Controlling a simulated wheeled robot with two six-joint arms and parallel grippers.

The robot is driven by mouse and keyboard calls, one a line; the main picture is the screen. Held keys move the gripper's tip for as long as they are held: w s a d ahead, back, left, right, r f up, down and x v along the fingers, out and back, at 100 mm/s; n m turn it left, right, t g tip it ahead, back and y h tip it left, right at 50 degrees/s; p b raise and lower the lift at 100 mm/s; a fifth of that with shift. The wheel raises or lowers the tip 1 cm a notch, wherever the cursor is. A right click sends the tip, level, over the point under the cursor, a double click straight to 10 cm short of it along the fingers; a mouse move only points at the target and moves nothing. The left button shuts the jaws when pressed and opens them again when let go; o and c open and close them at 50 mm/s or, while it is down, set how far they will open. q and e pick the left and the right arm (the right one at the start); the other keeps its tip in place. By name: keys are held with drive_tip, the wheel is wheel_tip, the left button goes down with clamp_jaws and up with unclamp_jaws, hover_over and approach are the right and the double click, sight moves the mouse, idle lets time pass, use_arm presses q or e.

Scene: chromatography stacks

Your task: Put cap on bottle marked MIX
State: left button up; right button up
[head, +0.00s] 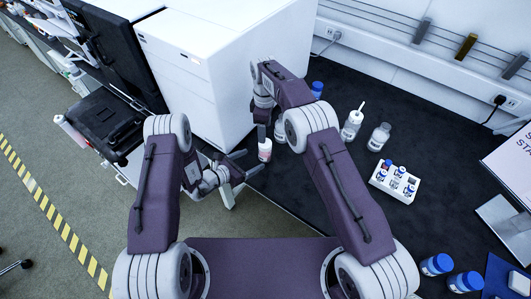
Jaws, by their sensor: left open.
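A small white bottle or jar (265,150) with a pink band stands near the dark bench's left edge, beside the white cabinet. My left gripper (251,162) is open, its fingers pointing at this bottle from the left; I cannot tell if they touch it. My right gripper (262,132) points down just above the same bottle; whether its fingers hold anything is unclear. A clear bottle (379,138) without a visible cap stands to the right. Another bottle (280,131) is partly hidden behind my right arm. The labels are too small to read, so MIX is not identifiable.
A bottle with a white spout (352,124) and a blue-capped bottle (316,90) stand farther back. A white rack (383,186) holds several vials. More blue-capped bottles (437,264) are at lower right. The large white cabinet (225,60) bounds the left. Dark bench between them is clear.

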sight(266, 153)
use_arm(q)
drive_tip(key=x, duration=0.9)
clamp_jaws()
